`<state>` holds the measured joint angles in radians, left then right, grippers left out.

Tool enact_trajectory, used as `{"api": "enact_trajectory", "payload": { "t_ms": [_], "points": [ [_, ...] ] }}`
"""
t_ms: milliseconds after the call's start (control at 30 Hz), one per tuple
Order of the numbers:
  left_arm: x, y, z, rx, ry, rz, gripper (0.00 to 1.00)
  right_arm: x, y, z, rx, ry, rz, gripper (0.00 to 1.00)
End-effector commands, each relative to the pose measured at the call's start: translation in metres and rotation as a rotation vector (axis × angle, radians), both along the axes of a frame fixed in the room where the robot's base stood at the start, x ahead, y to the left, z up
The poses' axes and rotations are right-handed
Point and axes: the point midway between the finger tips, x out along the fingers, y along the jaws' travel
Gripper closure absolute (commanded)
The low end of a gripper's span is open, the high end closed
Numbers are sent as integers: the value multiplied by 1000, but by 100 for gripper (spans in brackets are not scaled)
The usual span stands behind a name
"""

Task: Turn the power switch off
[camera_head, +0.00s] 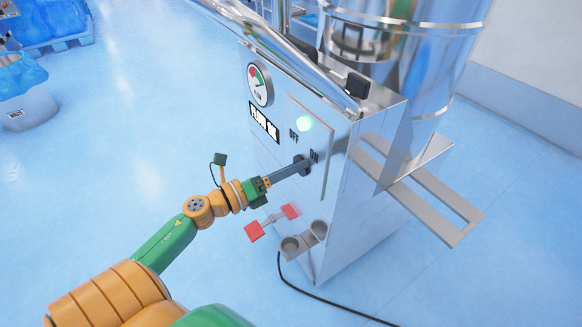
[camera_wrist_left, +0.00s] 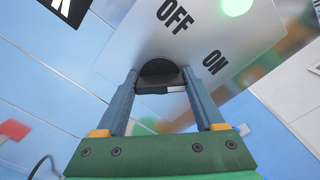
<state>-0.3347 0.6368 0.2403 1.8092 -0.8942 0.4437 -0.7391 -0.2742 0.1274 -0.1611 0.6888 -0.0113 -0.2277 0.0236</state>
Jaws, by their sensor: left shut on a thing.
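The power switch is a dark rotary knob on the steel machine's front panel (camera_head: 336,150), between the OFF and ON labels. The knob (camera_wrist_left: 160,72) shows best in the left wrist view, below OFF and left of ON. My left gripper (camera_head: 298,168) reaches the panel from the left and is shut on the knob, one finger on each side of it. A lit green lamp (camera_head: 304,123) is above the knob, and it also shows at the top of the left wrist view (camera_wrist_left: 237,5). My right gripper is not in view.
Red handles (camera_head: 254,232) stick out below my gripper. A steel chute (camera_head: 430,205) juts out right. A black cable (camera_head: 325,300) lies on the open blue floor.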

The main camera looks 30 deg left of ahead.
Motion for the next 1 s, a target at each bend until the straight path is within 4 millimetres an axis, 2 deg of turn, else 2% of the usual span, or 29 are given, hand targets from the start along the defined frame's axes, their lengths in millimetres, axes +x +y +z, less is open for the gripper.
{"api": "enact_trajectory", "payload": {
  "t_ms": [100,833,1000],
  "points": [
    [0,0,2,-58,26,-2,86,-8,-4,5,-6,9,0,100],
    [0,0,2,-675,286,0,86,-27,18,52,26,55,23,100],
    [0,0,1,-824,348,-1,86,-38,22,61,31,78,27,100]
  ]
}}
